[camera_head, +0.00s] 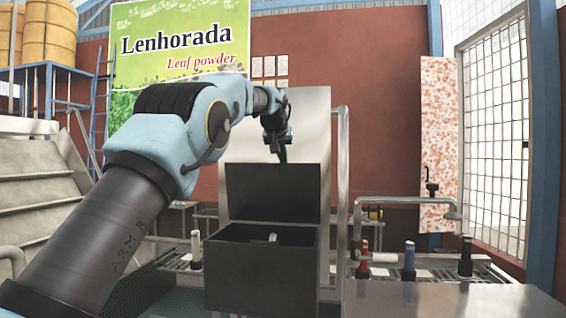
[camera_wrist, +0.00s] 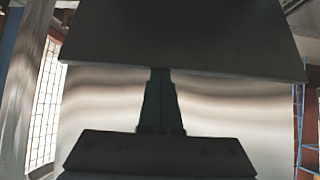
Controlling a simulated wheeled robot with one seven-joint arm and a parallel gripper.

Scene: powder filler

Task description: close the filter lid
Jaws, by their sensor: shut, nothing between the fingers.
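The filter lid (camera_head: 272,192) is a dark flat panel standing raised and open at the back of a dark box (camera_head: 260,275). The box's open top shows a small light piece (camera_head: 272,237) inside. My gripper (camera_head: 283,158) is shut and empty, pointing down at the lid's top edge. In the wrist view, the closed fingertips (camera_wrist: 160,71) meet the edge of the dark lid (camera_wrist: 180,38), which fills the top of the picture. I cannot tell whether they touch it or are just behind or in front of it.
A tall metal panel (camera_head: 305,130) stands behind the lid, with a metal pipe frame (camera_head: 341,190) to its right. A conveyor with several bottles, including a blue one (camera_head: 409,262), runs at the right. A metal table (camera_head: 450,300) is at front right.

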